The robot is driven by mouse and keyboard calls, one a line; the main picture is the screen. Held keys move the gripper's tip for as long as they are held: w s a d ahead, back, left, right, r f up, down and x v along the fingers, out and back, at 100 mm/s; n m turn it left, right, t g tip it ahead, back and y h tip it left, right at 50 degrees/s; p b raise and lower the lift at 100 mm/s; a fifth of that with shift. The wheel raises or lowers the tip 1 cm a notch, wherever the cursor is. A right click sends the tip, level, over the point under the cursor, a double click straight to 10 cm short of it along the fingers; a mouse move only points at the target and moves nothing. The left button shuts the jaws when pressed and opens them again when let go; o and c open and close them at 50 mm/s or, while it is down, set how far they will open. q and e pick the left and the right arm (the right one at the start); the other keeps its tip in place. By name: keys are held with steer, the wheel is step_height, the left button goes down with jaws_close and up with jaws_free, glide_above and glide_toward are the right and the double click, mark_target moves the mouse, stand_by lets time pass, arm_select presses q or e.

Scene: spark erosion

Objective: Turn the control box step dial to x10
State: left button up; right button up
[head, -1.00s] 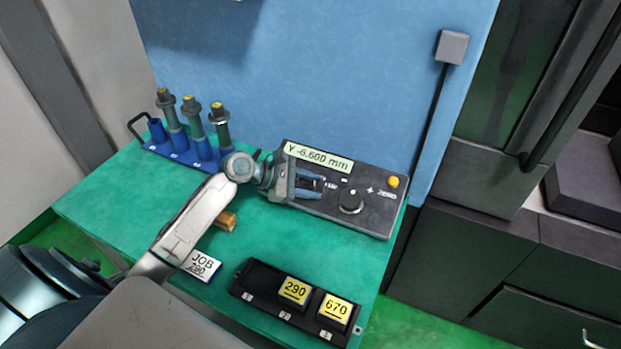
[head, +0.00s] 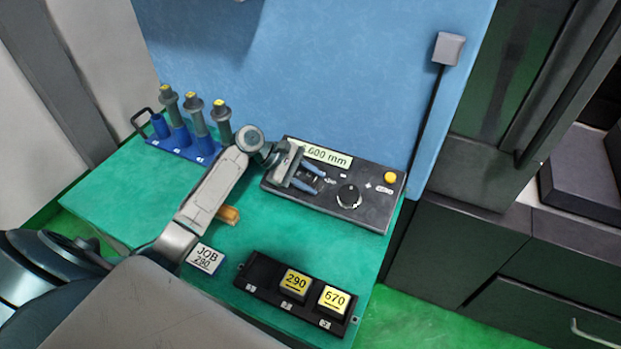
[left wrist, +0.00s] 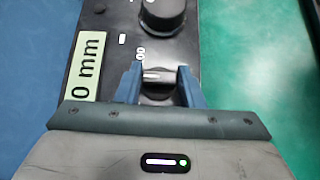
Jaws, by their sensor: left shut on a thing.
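The dark control box (head: 370,212) lies at the back of the green table, with a pale display reading in mm (head: 328,156). My left gripper (head: 316,182) reaches over the box's left part from the left. In the left wrist view its two blue fingers are shut on the step dial (left wrist: 157,76), a small dark knob with a pale pointer line lying roughly across the picture. Small white markings sit beside the dial; one ends in "00", the rest is hidden by a finger. A larger black knob (head: 349,196) is beyond it, untouched. My right gripper is not in view.
A yellow button (head: 390,177) is on the box's right end. A blue rack (head: 163,143) with several tool holders stands at back left.

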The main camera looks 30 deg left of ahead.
arm_select(q)
steer(key=o, duration=1)
steer(key=b+v, duration=0.2)
steer(key=v, duration=0.8)
steer(key=shift+s+a+r+b, duration=0.2)
steer(key=shift+a+b, duration=0.1)
steer(key=shift+b, duration=0.1)
